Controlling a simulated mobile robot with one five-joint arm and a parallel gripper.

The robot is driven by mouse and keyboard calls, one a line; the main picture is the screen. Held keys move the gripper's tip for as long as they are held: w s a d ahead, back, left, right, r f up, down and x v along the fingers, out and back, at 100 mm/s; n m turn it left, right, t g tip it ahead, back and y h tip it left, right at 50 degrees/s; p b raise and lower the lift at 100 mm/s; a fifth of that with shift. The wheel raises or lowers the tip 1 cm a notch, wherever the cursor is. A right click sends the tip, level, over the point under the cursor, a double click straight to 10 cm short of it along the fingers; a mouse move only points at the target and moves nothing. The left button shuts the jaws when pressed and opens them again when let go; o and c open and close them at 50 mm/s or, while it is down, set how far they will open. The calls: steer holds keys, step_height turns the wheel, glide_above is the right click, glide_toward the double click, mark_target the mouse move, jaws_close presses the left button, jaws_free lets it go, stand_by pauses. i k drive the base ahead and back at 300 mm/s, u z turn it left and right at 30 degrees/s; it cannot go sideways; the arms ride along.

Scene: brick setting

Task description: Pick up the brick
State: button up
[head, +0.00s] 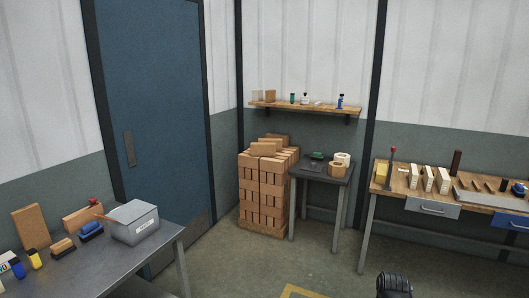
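Several orange-brown bricks are in view, and I cannot tell which one is meant. A tall brick stack (265,190) stands on the floor by the back corner, with a few loose bricks (265,148) on top. On the grey table at left, a tan brick-like block (31,226) stands upright, and an orange brick (80,217) lies farther back, partly hidden by a grey box. A small brown block (270,96) sits on the wall shelf. I see no gripper fingers and no gripper at any brick.
The grey table (110,257) also holds the grey box (134,221) and brushes. A small dark table (322,172) with tape rolls stands right of the stack. A wooden workbench (450,188) with tools is at right. A dark ribbed object (394,284) shows at the bottom edge. Floor between is clear.

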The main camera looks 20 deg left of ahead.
mark_target(257, 149)
steer(key=u, duration=0.15)
steer(key=i, duration=3.1)
steer(key=u, duration=0.95)
steer(key=i, duration=2.05)
steer(key=u, duration=0.8)
steer(key=i, duration=1.1)
steer(key=u, duration=0.2)
